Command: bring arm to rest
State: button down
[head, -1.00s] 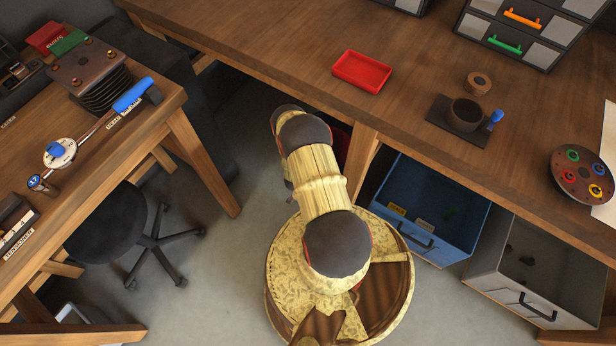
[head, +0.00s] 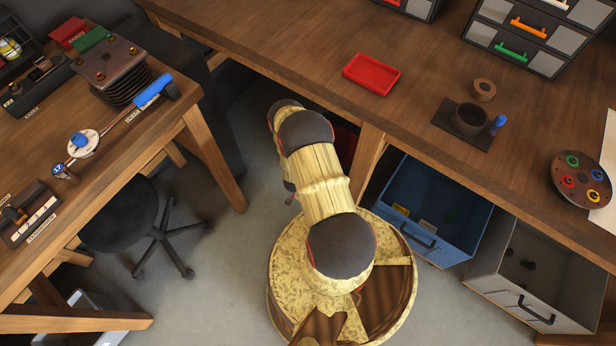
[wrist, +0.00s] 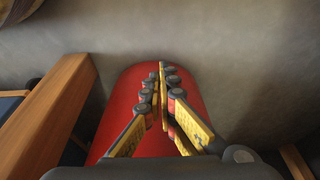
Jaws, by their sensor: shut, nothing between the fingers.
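My gripper (wrist: 160,92) shows in the wrist view with its yellow and grey fingers together and nothing between them. Behind the fingertips is a red rounded object (wrist: 122,98), apparently under the bench; I cannot tell whether the fingers touch it. In the head view my arm is folded above my round base, in front of the right bench. My gripper is hidden there behind the arm.
The right bench (head: 290,62) holds a red tray (head: 371,74), a dark cup (head: 471,118) and drawers (head: 520,40). A blue bin (head: 440,200) and a grey bin (head: 530,280) sit beneath. A wooden leg (wrist: 50,115) stands close left of my gripper. A stool (head: 120,215) is at left.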

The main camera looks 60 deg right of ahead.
jog(key=p+v, duration=0.1)
jog(key=v, duration=0.3)
jog(key=shift+s+a+r, duration=0.1)
jog(key=shift+a+r, duration=0.15)
jog(key=shift+r, duration=0.1)
